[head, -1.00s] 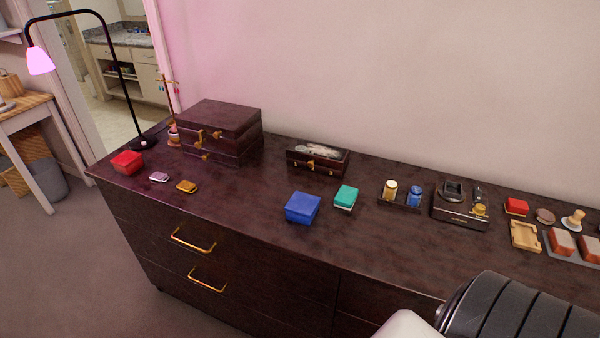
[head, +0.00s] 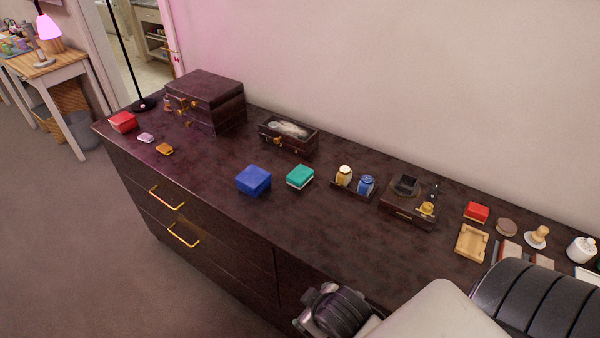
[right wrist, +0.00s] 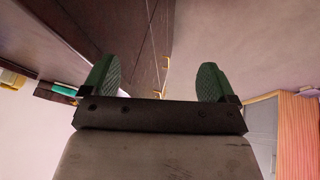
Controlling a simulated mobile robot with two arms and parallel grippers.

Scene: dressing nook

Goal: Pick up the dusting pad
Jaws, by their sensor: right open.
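None of the small items is clearly marked as the dusting pad. A flat round brown piece (head: 507,227) and a cream knobbed piece on a white base (head: 538,236) lie at the right of the dark dresser top (head: 340,230); I cannot tell whether either is the pad. My right gripper (right wrist: 155,80) is open in the right wrist view, with nothing between its green fingertips. It is apart from the dresser front. My right arm covers the lower right of the head view. My left gripper is not in view.
A blue box (head: 254,180), a green box (head: 300,177), a jar tray (head: 352,196), a dark open case (head: 410,203), a wooden tray (head: 471,242) and a red box (head: 476,211) stand on the dresser.

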